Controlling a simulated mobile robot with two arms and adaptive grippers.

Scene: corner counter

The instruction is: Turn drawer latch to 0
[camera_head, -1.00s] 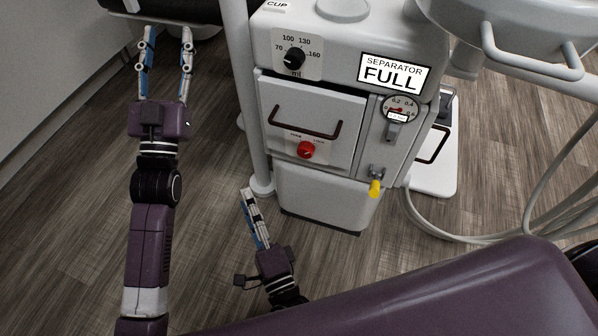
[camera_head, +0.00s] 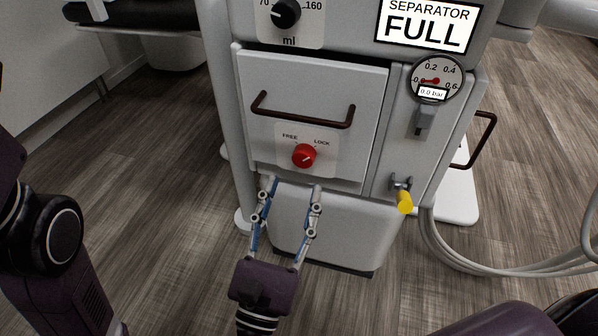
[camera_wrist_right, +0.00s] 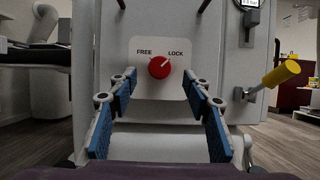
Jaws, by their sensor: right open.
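The drawer latch is a red knob (camera_head: 304,156) on a white plate marked FREE and LOCK, low on the front of the drawer (camera_head: 350,88). Its white pointer line is turned toward LOCK. In the right wrist view the knob (camera_wrist_right: 159,67) sits ahead, between and beyond the fingertips. My right gripper (camera_head: 292,186) is open and empty, just below and in front of the knob, not touching it. It also shows in the right wrist view (camera_wrist_right: 160,77). The left gripper is out of view; only part of my left arm shows at the left edge.
A dark drawer handle (camera_head: 303,112) juts out above the knob. A yellow-handled valve (camera_head: 404,201) and a pressure gauge (camera_head: 436,79) are to the right. A black dial (camera_head: 286,14) is above. A grey post stands left of the drawer. Hoses (camera_head: 500,264) hang at the right.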

